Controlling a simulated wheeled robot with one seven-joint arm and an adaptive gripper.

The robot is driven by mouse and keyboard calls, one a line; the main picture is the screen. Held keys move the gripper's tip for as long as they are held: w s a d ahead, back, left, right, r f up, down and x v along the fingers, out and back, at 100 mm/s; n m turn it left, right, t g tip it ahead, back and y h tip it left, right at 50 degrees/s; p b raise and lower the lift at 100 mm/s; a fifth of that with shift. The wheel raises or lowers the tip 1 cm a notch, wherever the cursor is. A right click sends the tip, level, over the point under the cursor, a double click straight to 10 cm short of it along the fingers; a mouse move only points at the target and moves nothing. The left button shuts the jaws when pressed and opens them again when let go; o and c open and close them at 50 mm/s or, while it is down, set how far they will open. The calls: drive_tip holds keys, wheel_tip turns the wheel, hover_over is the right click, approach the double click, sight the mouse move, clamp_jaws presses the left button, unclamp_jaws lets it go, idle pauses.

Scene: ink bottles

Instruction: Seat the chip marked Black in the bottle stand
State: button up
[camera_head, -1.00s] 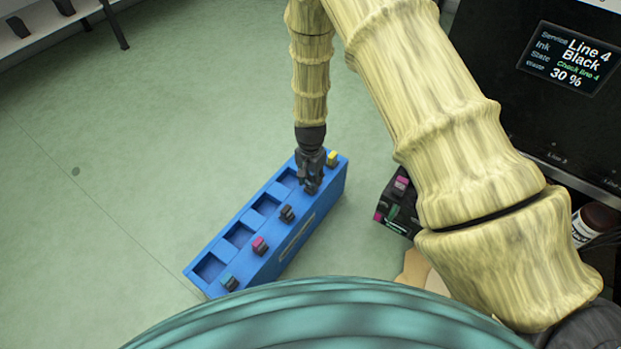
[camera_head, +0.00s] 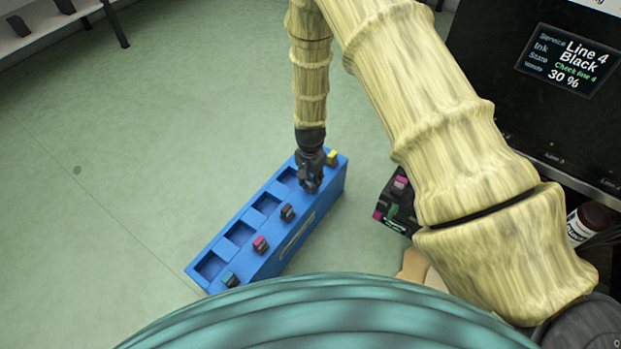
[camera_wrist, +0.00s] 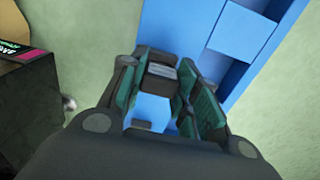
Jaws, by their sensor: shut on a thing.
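The blue bottle stand (camera_head: 296,243) lies on the green floor, with a row of square pockets and a row of small coloured chips along its near edge. My gripper (camera_head: 311,188) points down over the stand's far end, beside the yellow chip. In the wrist view my gripper (camera_wrist: 160,88) is shut on a small dark chip with a grey top (camera_wrist: 161,71), above the blue surface. Its marking is not legible, and whether it touches the stand is hidden. A dark grey chip (camera_head: 287,212) sits nearer along the same edge.
The yellow chip (camera_head: 331,158), magenta chip (camera_head: 260,244) and cyan chip (camera_head: 230,279) stand on the same edge. A dark box with magenta marks (camera_head: 397,200) is right of the stand. A screen (camera_head: 569,60) reads Line 4, Black, 30 %.

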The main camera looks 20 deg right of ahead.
drive_tip(key=o, duration=0.9)
drive_tip(key=shift+o, duration=0.2)
drive_tip(key=shift+r+p, duration=3.25)
drive_tip(key=shift+r, duration=0.3)
